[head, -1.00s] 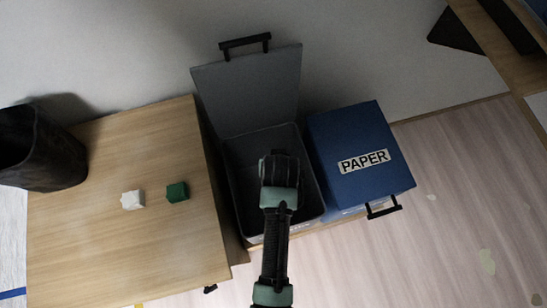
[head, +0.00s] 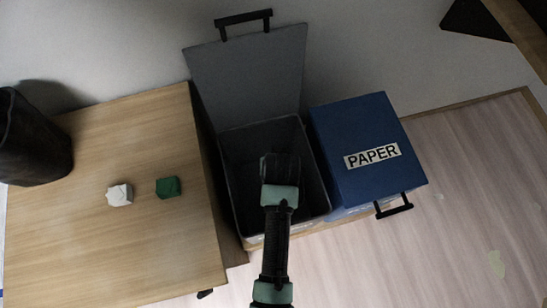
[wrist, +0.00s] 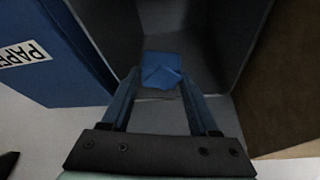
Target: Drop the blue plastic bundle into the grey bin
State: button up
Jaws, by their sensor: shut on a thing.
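The blue plastic bundle (wrist: 161,70) is held between the fingertips of my gripper (wrist: 160,84) in the wrist view. In the head view my gripper (head: 272,170) is over the open grey bin (head: 235,190), and the arm hides the bundle there. The grey bin's lid (head: 250,75) stands raised against the wall. In the wrist view the dark inside of the grey bin (wrist: 190,30) lies behind and around the bundle. I cannot tell how far the bundle is above the bin's floor.
A closed blue bin marked PAPER (head: 365,150) stands right of the grey bin. On the left, a wooden table (head: 130,245) bears a white lump (head: 119,194), a green lump (head: 168,187) and a dark container (head: 35,140). Open floor (head: 450,240) lies at the right.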

jog(key=o, duration=1.4)
jog(key=shift+r, duration=0.15)
jog(key=p+v, duration=0.2)
jog(key=v, duration=1)
jog(key=shift+s+r+p, duration=0.15)
jog(key=shift+r+p, duration=0.15)
jog(key=shift+r, duration=0.1)
